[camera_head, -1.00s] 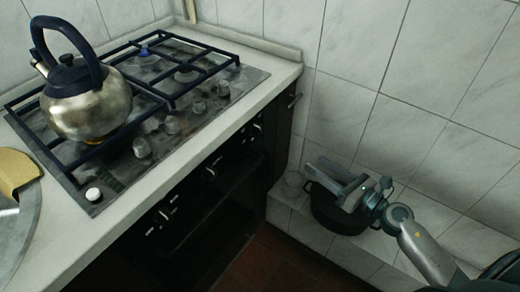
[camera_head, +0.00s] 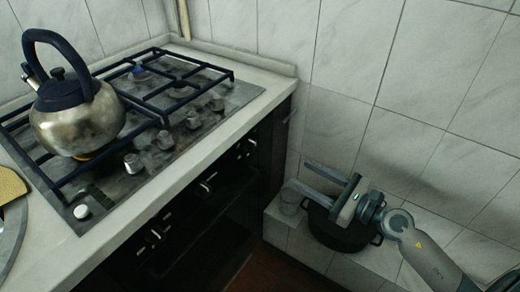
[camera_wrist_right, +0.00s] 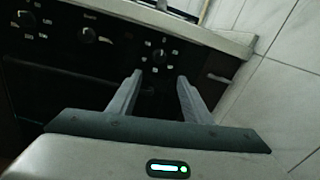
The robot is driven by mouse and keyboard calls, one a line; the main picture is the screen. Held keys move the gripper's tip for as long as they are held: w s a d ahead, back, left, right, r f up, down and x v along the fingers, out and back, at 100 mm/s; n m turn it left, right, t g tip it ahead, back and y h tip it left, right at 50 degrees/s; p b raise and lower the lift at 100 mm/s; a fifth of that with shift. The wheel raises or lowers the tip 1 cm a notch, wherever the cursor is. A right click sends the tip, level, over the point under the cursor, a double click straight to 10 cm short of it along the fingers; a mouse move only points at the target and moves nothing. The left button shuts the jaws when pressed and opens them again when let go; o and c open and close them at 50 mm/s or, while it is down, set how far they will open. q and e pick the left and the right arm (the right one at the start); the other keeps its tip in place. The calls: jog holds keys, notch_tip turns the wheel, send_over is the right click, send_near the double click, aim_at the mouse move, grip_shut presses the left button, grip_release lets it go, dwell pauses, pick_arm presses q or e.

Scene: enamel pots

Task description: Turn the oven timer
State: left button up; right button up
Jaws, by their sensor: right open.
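The dark oven front (camera_head: 215,205) is below the counter in the head view, with several knobs along its upper panel. In the right wrist view a left knob (camera_wrist_right: 26,18), a middle knob (camera_wrist_right: 87,34) and a right knob (camera_wrist_right: 159,56) show, with white markings around them. I cannot read which is the timer. My right gripper (camera_head: 297,175) is open and empty, to the right of the oven front, its fingers pointing left towards it. In the wrist view the right knob appears between and beyond the fingertips (camera_wrist_right: 158,78), apart from them. My left gripper is out of view.
A steel kettle (camera_head: 77,122) stands on the gas hob (camera_head: 165,155), on a white counter (camera_head: 130,210). The tiled wall (camera_head: 420,100) bounds the right.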

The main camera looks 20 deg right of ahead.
jog(key=p, duration=0.2)
send_near(255, 148)
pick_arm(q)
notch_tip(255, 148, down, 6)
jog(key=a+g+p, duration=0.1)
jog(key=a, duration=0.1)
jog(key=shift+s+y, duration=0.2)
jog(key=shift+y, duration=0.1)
pick_arm(e)
jog(key=x, duration=0.8)
jog(key=shift+w, duration=0.1)
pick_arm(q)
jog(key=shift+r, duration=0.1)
pick_arm(e)
jog(key=c, duration=1.1)
